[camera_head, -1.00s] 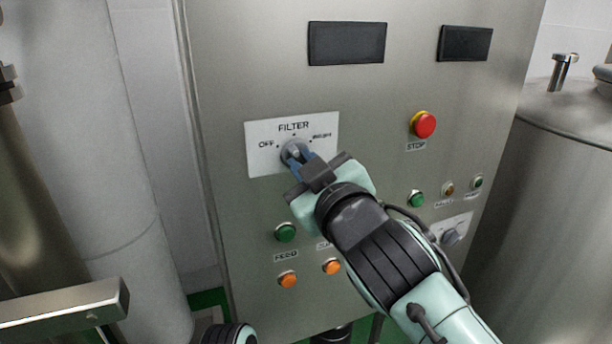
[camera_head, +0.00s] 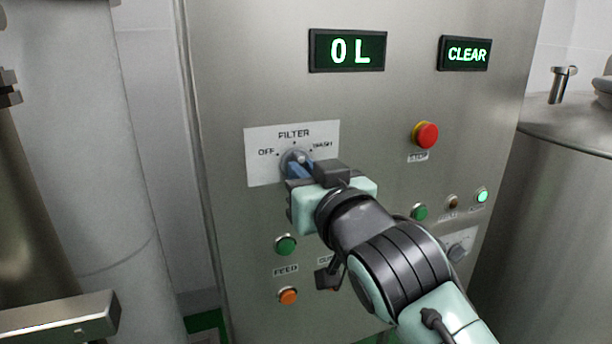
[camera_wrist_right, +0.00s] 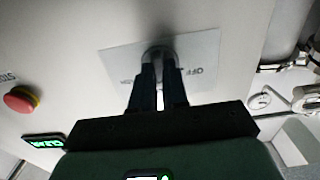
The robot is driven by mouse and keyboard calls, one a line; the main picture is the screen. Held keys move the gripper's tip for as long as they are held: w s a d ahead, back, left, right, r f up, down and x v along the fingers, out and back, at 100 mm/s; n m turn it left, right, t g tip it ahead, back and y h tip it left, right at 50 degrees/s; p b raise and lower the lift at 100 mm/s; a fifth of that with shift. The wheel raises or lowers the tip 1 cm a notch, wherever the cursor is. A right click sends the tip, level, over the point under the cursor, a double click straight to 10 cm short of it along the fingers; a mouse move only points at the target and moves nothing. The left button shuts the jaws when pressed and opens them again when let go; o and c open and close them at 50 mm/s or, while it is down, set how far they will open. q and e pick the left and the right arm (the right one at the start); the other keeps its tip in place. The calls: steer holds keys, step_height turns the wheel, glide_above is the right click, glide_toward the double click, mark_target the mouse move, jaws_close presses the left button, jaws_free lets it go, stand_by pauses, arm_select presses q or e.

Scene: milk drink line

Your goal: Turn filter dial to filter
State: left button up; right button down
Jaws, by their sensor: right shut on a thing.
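The filter dial (camera_head: 294,158) is a grey knob on a white plate (camera_head: 262,172) marked OFF, FILTER and WASH, on the steel cabinet. My right gripper (camera_head: 299,167) is shut on the dial, with its blue-grey fingers on either side of the knob. The dial's pointer is partly hidden by the fingers, but it appears to point up toward FILTER. In the right wrist view the fingers grip the dial (camera_wrist_right: 158,54) in front of the plate (camera_wrist_right: 200,52). My left gripper does not show.
One display (camera_head: 347,51) reads 0 L and another (camera_head: 465,54) reads CLEAR. A red stop button (camera_head: 426,134) is right of the dial. Green (camera_head: 286,245) and orange (camera_head: 288,296) buttons sit below. A green lamp (camera_head: 481,195) glows at right. A steel tank (camera_head: 560,200) stands at right.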

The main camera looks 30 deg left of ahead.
steer(key=c, duration=1.1)
jaws_free()
steer(key=shift+c, duration=0.2)
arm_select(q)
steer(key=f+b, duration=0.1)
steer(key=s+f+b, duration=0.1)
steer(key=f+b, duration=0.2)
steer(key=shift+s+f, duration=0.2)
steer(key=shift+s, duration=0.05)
arm_select(e)
steer(key=v, duration=1.3)
steer(key=shift+s, duration=0.15)
